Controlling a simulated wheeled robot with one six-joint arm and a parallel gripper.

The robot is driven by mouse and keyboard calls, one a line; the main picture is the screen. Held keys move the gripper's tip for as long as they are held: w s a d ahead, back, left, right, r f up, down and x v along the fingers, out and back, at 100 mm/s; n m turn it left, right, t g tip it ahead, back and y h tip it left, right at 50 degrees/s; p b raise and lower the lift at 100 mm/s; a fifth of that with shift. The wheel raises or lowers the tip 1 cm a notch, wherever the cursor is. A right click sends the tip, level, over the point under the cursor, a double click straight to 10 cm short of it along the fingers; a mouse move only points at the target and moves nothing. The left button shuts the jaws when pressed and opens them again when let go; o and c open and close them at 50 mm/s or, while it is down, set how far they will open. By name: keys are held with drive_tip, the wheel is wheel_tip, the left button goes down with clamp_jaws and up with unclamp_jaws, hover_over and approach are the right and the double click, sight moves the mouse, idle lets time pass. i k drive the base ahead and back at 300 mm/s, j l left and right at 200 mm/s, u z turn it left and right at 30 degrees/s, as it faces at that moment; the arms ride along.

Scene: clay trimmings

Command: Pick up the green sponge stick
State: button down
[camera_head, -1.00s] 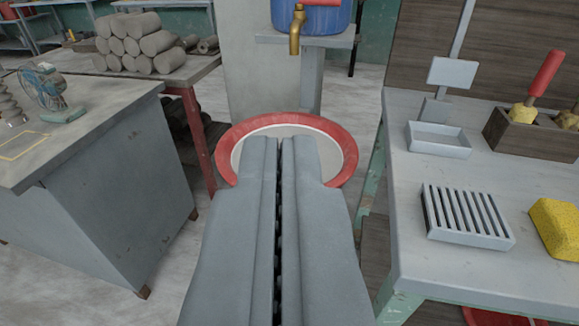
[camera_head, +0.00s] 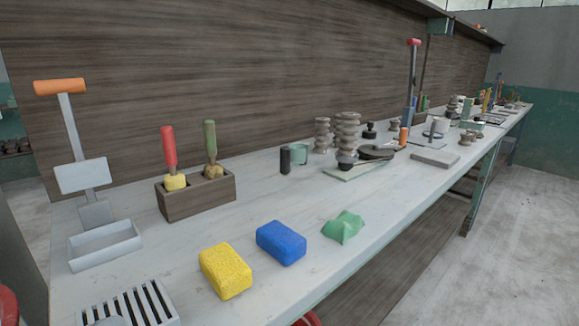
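The green sponge stick (camera_head: 210,138) stands nearly upright in the right part of a brown wooden holder (camera_head: 200,198) on the long workbench. Its green handle points up and its tan sponge end sits low in the holder, partly hidden by the front wall. A red-handled sponge stick (camera_head: 169,150) with a yellow sponge stands just left of it in the same holder. My gripper is not recognisable in this view. A small grey rounded shape at the bottom left edge may be part of my arm.
Yellow (camera_head: 226,270) and blue (camera_head: 281,242) sponges and a green cloth (camera_head: 343,227) lie in front of the holder. A grey tray (camera_head: 104,245) and slatted rack (camera_head: 135,302) are left. A black cylinder (camera_head: 285,160) stands to the right. A wooden panel (camera_head: 200,80) rises behind.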

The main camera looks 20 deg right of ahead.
sight(212, 170)
drive_tip(key=z, duration=0.2)
drive_tip(key=i+l+z, duration=0.15)
drive_tip(key=i, duration=0.2)
drive_tip(key=i+l+z, duration=0.3)
drive_tip(key=i, duration=0.45)
